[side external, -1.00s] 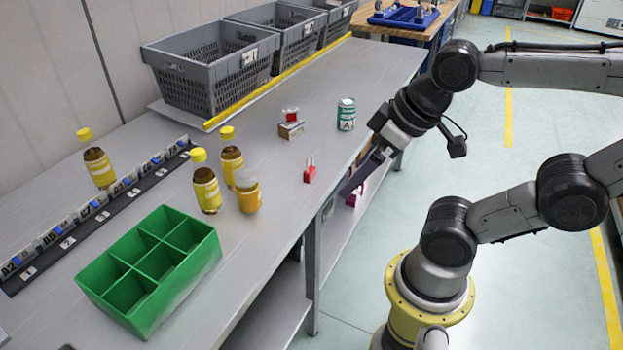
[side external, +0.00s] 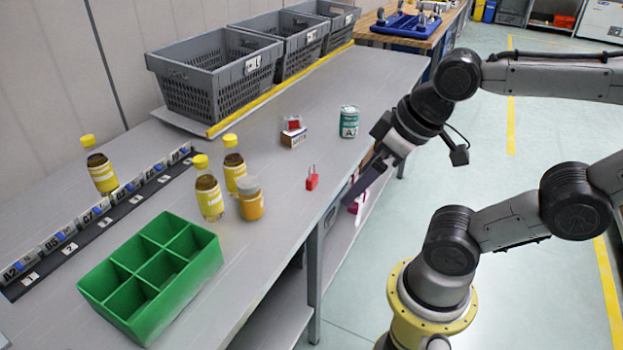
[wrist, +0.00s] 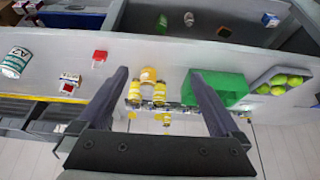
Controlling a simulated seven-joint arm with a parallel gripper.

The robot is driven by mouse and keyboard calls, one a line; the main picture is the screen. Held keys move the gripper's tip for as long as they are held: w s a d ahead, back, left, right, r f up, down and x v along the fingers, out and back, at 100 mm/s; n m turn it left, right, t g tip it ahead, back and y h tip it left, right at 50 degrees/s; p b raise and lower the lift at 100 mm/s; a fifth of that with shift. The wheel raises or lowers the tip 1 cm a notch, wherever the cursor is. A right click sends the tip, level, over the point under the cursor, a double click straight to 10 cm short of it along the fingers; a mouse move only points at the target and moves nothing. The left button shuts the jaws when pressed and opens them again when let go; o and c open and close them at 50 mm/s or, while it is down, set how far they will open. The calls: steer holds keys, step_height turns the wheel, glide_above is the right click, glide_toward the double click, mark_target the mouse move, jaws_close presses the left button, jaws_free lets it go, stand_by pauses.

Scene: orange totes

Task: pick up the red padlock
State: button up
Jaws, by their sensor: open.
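The red padlock (side external: 312,182) stands upright on the grey bench near its front edge, shackle up, with clear bench around it. In the wrist view the padlock (wrist: 99,56) shows small, left of my left finger. My gripper (side external: 352,197) is to the right of the padlock in the side view, pointing down and left by the bench's front edge, apart from the padlock. In the wrist view my gripper (wrist: 157,72) has its two fingers wide apart with nothing between them at close range.
A small box with a red top (side external: 293,134) and a green can (side external: 349,122) stand behind the padlock. An amber jar (side external: 250,205) and several yellow-capped bottles (side external: 209,200) stand left. A green compartment tray (side external: 205,265) is at front left. Grey baskets (side external: 205,90) line the back.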

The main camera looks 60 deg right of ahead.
steer(key=c, duration=0.6)
